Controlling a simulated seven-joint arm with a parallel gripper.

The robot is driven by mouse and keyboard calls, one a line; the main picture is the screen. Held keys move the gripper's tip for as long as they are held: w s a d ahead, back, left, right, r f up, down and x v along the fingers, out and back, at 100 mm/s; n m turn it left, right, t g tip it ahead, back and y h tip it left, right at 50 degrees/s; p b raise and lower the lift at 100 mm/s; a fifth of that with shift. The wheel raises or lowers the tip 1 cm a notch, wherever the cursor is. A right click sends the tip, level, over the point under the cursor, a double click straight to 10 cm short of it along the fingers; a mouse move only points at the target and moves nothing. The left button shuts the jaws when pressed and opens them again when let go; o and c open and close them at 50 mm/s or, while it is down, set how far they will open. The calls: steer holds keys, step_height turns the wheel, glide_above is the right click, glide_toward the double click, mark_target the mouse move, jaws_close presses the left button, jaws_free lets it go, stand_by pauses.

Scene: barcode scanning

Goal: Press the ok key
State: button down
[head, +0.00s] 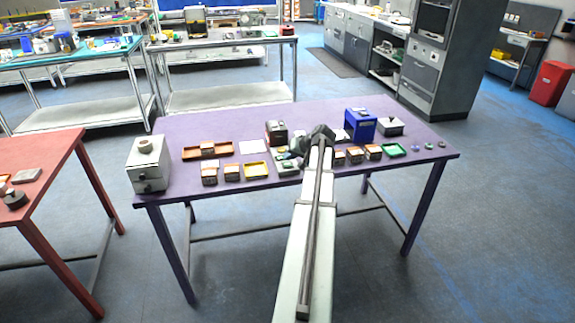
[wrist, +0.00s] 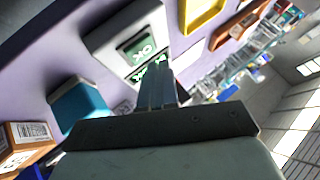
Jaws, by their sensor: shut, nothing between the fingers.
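A light grey device (wrist: 118,38) lies on the purple table, with a green key marked OK (wrist: 142,48) on its face in the wrist view. A second small green patch with light marks shows just beside the fingertips. My gripper (wrist: 157,76) is shut and empty, its fingertips close to the lower edge of the green key. I cannot tell whether they touch the device. In the head view the device (head: 287,166) sits mid-table, and my arm's end partly hides the area around it.
The purple table (head: 225,125) also holds several orange-and-white boxes (head: 209,173), a yellow tray (head: 256,170), a green tray (head: 394,150), a blue box-shaped unit (head: 360,124) and a grey box (head: 149,170) at the left. In the wrist view, a teal-topped block (wrist: 78,103) stands near the device.

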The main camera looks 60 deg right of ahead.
mark_target(289, 165)
steer(key=shift+f, duration=0.15)
steer(key=shift+f, duration=0.3)
steer(key=shift+f, duration=0.45)
stand_by(1.0)
steer(key=shift+r, duration=0.9)
steer(key=shift+r, duration=2.5)
